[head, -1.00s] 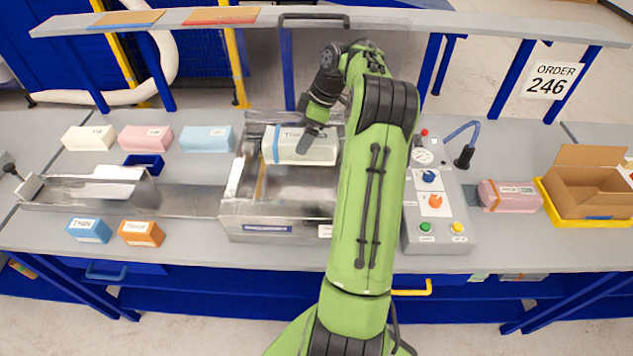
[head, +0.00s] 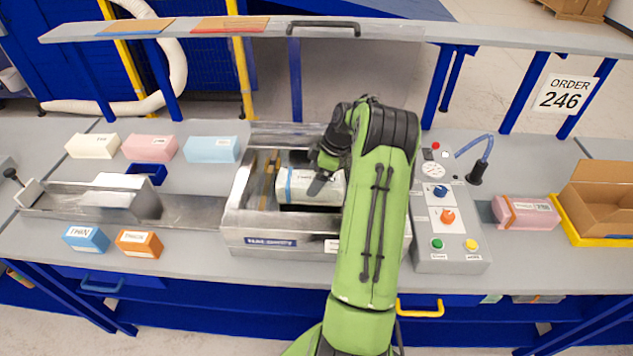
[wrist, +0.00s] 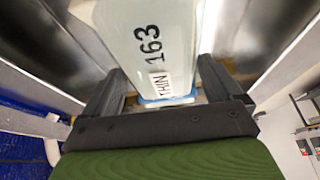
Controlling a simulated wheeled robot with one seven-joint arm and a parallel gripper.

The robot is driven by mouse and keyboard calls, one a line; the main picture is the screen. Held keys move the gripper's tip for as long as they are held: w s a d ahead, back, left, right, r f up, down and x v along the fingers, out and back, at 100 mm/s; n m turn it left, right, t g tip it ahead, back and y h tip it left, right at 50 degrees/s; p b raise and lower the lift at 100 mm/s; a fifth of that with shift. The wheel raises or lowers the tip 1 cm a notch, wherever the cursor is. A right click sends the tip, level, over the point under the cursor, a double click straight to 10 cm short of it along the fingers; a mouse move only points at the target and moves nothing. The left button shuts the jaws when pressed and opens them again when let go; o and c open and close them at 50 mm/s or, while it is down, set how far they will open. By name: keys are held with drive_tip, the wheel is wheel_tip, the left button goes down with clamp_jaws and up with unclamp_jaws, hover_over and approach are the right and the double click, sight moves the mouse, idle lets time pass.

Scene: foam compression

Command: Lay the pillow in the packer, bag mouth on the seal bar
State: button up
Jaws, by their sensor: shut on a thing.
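The pillow (head: 298,188) is a pale, bagged block with a blue band at its left end. In the wrist view the pillow (wrist: 150,35) shows "THIN" and "163", with the blue band at its near end. My gripper (head: 319,183) is shut on it, one finger on each side in the wrist view (wrist: 165,88). The pillow is within the walls of the metal packer (head: 262,232); I cannot tell whether it touches the floor. A brownish strip (head: 268,180), perhaps the seal bar, lies left of the pillow. The bag mouth is not clear, and my arm hides the packer's right part.
A control box (head: 450,225) with coloured buttons stands right of the packer. A metal trough (head: 95,203) is at left. Several foam blocks lie around it, including a blue one (head: 212,149). A pink bagged block (head: 525,212) and a cardboard box (head: 603,200) are at right.

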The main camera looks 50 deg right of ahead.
drive_tip(key=shift+f, duration=0.95)
drive_tip(key=o, duration=0.8)
